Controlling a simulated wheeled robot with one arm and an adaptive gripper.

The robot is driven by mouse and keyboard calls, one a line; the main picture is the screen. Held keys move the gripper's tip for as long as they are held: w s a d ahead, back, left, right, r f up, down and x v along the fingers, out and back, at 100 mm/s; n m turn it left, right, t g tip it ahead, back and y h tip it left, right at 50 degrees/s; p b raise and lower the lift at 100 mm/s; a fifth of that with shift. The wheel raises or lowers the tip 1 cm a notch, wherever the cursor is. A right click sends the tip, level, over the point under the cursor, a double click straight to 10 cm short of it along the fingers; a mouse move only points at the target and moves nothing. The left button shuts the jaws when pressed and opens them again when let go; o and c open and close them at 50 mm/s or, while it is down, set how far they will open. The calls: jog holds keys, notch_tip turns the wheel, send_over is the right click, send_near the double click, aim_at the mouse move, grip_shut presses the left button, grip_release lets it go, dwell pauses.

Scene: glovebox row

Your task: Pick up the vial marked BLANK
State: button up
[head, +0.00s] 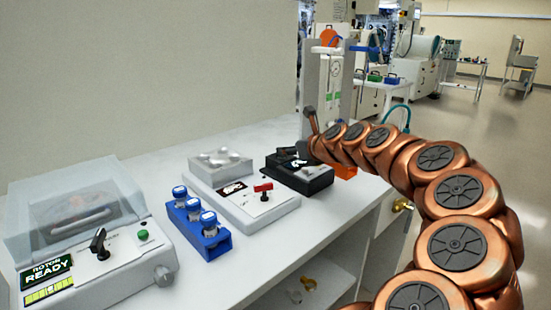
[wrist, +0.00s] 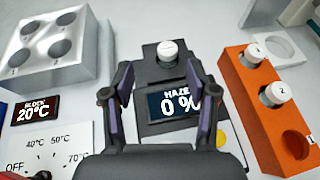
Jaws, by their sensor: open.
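In the wrist view a white-capped vial (wrist: 168,51) stands in the top of a black meter (wrist: 150,72) whose screen reads HAZE 0 %. I cannot read any mark on this cap, so I cannot tell if it is BLANK. My gripper (wrist: 160,78) is open and empty, its fingers spread to either side of the screen, with the vial beyond them. Two more white-capped vials, one (wrist: 256,53) farther and one marked 2 (wrist: 274,94), stand in an orange rack (wrist: 240,85) at right. Its nearest hole is empty. The black meter (head: 305,180) also shows in the head view.
A heating block (wrist: 85,60) with empty wells and a 20°C display stands left of the meter. In the head view a blue rack (head: 212,243) holds several vials, beside a clear-lidded centrifuge (head: 75,210). A grey tower (head: 325,80) rises behind my arm.

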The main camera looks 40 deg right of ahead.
aim_at(281, 159)
jog(key=shift+w+d+f, duration=0.3)
jog(key=shift+w+f, duration=0.05)
jog(key=shift+w, duration=0.2)
jog(key=shift+w+d+f, duration=0.3)
jog(key=shift+w+f, duration=0.05)
jog(key=shift+w, duration=0.2)
jog(key=shift+x, duration=2)
jog(key=shift+d, duration=0.15)
grip_shut()
